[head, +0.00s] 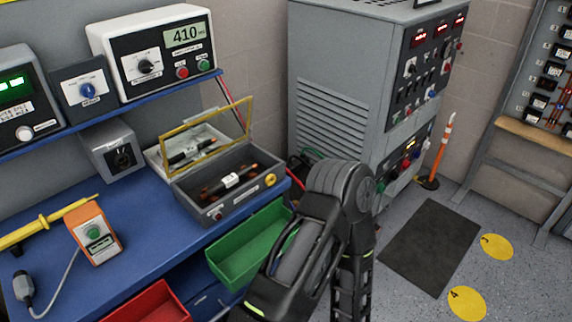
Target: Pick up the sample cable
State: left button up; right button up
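A short dark cable with copper-coloured ends and a white label (230,181) lies inside the open grey test box (206,212) on the blue bench. A second similar dark piece with a white label (190,152) lies in a pale tray (160,160) just behind the box. I cannot tell for certain which of the two is the sample cable. The box's yellow-framed clear lid (208,122) stands raised. One of my black arms bends up at the lower centre, right of the box. Neither gripper's fingertips show.
An orange handheld device (93,234) and a yellow probe (45,223) lie on the bench's left. A green bin (240,254) and a red bin (150,303) hang at its front. A grey cabinet (345,90) stands behind my arm.

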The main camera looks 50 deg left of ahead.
aim_at(234, 178)
jog(key=i+l+u, duration=0.1)
jog(key=i+u, duration=0.15)
jog(key=i, duration=0.2)
jog(key=i+l+u, duration=0.25)
jog(key=i, duration=0.2)
jog(key=i+l+u, duration=0.1)
jog(key=i+u, duration=0.15)
jog(key=u, duration=0.2)
jog(key=i+l+u, duration=0.2)
jog(key=u, duration=0.25)
jog(key=i+l+u, duration=0.15)
jog(key=l+u, duration=0.15)
jog(key=u, duration=0.15)
jog(key=i+l+u, duration=0.15)
jog(key=l+u, duration=0.25)
jog(key=j, duration=0.1)
